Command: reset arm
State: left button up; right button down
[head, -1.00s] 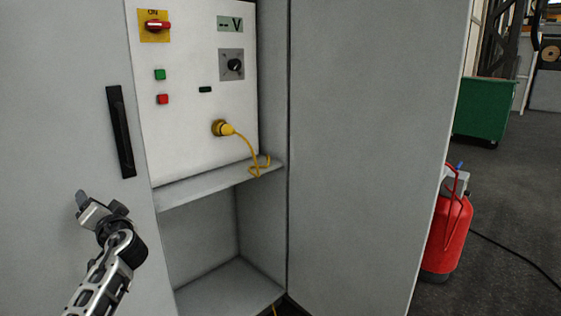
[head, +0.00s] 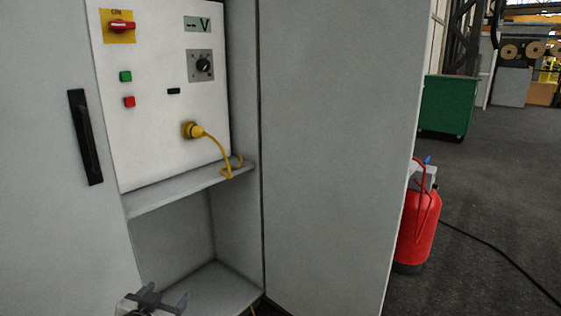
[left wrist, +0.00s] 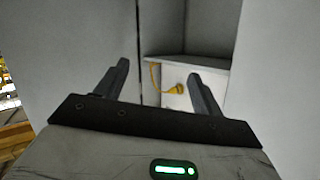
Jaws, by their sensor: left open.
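My left gripper (head: 164,299) is at the bottom edge of the head view, in front of the cabinet's lower opening. Its two fingers are spread apart with nothing between them. In the left wrist view the open fingers (left wrist: 158,85) point toward the cabinet, and the yellow plug and cord (left wrist: 176,88) show beyond them, out of contact. My right gripper is in neither view.
The grey cabinet (head: 320,130) holds a white panel (head: 150,90) with a red switch (head: 122,26), a yellow plug (head: 191,130) and a shelf (head: 185,192). A black handle (head: 86,137) is on the left door. A red extinguisher (head: 418,225) and green bin (head: 447,105) stand right, on open floor.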

pick_arm(q)
jog(key=s+d+f+g+h, duration=0.1)
jog(key=s+d, duration=0.3)
jog(key=s, duration=0.5)
jog(key=s+d+f+g+h, duration=0.1)
jog(key=s+d+f, duration=0.2)
jog(key=s, duration=0.5)
jog(key=s+d+f+n+g, duration=0.1)
jog(key=s+d+f, duration=0.3)
jog(key=s, duration=0.5)
jog(key=shift+s+d+g+h, duration=0.3)
jog(key=shift+s+h, duration=0.05)
jog(key=shift+h, duration=0.05)
jog(key=shift+c, duration=0.3)
